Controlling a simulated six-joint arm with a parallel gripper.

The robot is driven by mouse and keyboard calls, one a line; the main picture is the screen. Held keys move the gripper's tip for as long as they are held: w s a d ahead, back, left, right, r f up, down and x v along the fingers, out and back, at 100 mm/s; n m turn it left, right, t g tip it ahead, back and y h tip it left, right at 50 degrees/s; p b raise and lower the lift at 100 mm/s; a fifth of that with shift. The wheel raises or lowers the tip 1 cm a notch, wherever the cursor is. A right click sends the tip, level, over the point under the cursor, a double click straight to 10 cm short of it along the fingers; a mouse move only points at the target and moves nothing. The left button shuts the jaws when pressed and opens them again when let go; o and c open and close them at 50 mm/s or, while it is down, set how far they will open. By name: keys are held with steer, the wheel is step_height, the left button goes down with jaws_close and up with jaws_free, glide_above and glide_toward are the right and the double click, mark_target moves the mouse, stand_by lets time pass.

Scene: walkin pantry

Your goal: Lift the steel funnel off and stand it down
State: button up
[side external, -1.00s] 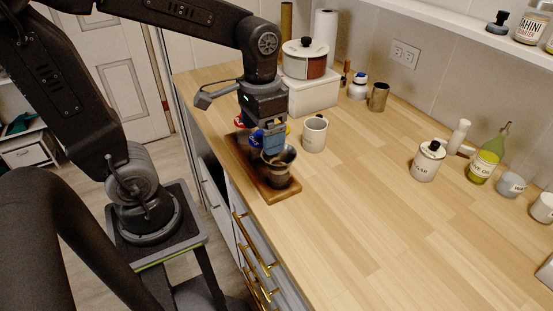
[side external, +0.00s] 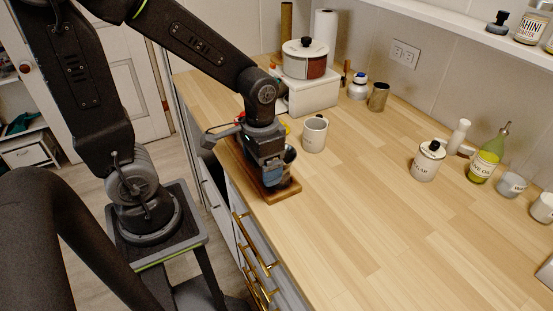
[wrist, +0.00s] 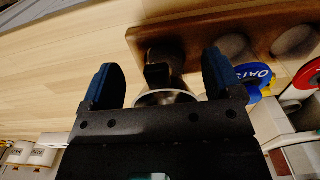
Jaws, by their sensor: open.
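The steel funnel (wrist: 166,97) shows in the wrist view with its bright wide rim toward the camera and its darker body narrowing toward the wooden board (wrist: 200,22). A small black part shows at its side. My gripper (wrist: 160,68) is open, with one blue-padded finger on each side of the funnel and a visible gap on both sides. What the funnel rests in is hidden.
The board has round recesses. The counter to the right is largely clear.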

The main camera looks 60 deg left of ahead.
jaws_close()
stand_by(0.6)
steer(key=shift+r, duration=0.55)
steer(key=r, duration=0.3)
steer(key=shift+a+r, duration=0.2)
steer(key=shift+r, duration=0.05)
steer(key=s+a+r, duration=0.4)
steer(key=a+r, duration=0.5)
steer(key=a, duration=0.1)
steer(key=shift+s+a+r, duration=0.15)
steer(key=shift+s+r, duration=0.05)
steer(key=shift+s, duration=0.05)
